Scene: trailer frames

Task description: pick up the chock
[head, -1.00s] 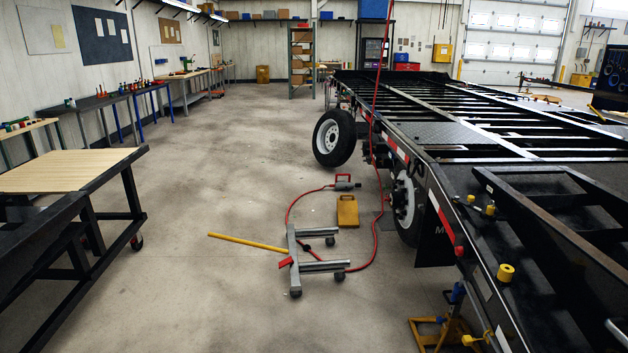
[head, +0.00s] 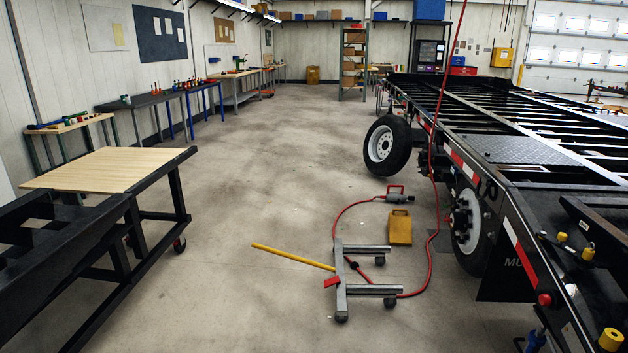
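A yellow block (head: 400,229), which looks like the chock, stands on the concrete floor right of centre. It is beside the trailer, between the loose-looking wheel (head: 388,145) and the grey wheeled dolly (head: 341,283). A small slot or handle shows near its top. Nothing covers it. Neither of my grippers shows in the head view.
The dolly's yellow handle (head: 291,257) sticks out left. The trailer (head: 520,150) fills the right side. A wood-topped cart (head: 105,170) stands left. The middle floor is clear.

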